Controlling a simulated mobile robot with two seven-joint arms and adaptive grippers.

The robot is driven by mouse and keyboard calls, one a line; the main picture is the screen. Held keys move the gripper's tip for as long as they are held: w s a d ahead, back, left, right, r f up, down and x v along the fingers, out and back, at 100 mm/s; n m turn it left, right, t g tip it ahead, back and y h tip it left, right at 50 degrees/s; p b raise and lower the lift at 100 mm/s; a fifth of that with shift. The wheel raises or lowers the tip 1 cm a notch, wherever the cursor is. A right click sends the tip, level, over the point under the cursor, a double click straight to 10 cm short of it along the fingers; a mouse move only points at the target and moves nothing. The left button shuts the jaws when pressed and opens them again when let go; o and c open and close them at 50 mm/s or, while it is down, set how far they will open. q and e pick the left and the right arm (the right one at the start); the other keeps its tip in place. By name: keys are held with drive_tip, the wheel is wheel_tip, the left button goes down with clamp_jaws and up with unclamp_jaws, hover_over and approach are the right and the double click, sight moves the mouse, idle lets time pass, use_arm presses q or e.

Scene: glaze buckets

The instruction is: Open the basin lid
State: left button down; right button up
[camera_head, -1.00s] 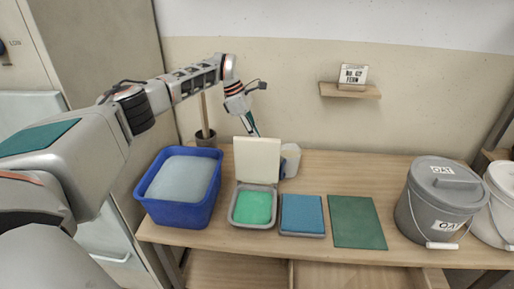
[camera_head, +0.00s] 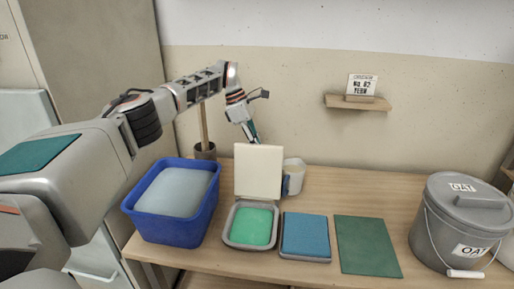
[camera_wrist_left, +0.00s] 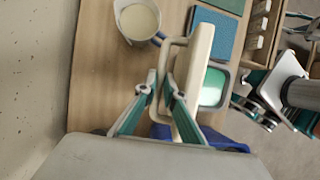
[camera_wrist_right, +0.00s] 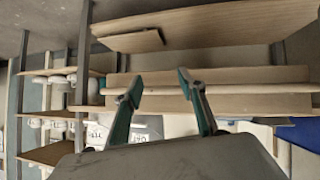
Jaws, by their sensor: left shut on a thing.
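The grey basin (camera_head: 232,241) with green glaze (camera_head: 251,226) stands near the table's front edge. Its cream lid (camera_head: 258,172) stands upright at the basin's back edge, so the basin is open. In the left wrist view the lid (camera_wrist_left: 200,45) shows edge-on, with its loop handle (camera_wrist_left: 165,52) on the back side. My left gripper (camera_wrist_left: 159,88) is shut on this handle. In the head view its fingertips are hidden behind the lid. My right gripper (camera_wrist_right: 159,82) is open and empty, with wooden shelving beyond it; it is out of the head view.
A blue tub (camera_head: 210,205) stands left of the basin. A tray with a blue sponge-like block (camera_head: 305,234) and a green mat (camera_head: 367,246) lie to the right. A white cup (camera_head: 295,178) stands close behind the lid. A grey lidded bucket (camera_head: 440,232) stands far right.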

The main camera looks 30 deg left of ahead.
use_arm(q)
drive_tip(key=shift+w+a+f, duration=0.1)
drive_tip(key=shift+a+f, duration=0.3)
drive_tip(key=shift+f, duration=0.45)
use_arm(e)
drive_tip(key=shift+s+f, duration=0.15)
drive_tip(key=shift+f, duration=0.15)
use_arm(q)
drive_tip(key=c, duration=2.1)
unclamp_jaws()
drive_tip(key=shift+w+f, duration=0.15)
drive_tip(key=shift+w, duration=0.05)
drive_tip(key=shift+c, duration=0.2)
drive_tip(key=shift+w+f, duration=0.1)
use_arm(e)
drive_tip(key=shift+a+f, duration=0.1)
use_arm(q)
drive_tip(key=shift+d, duration=0.1)
use_arm(e)
drive_tip(key=shift+f, duration=0.15)
use_arm(q)
drive_tip(key=d+v, duration=0.1)
drive_tip(key=v, duration=1.3)
use_arm(e)
drive_tip(key=shift+w+r, duration=0.25)
drive_tip(key=shift+w, duration=0.05)
use_arm(q)
drive_tip(key=shift+r, duration=0.25)
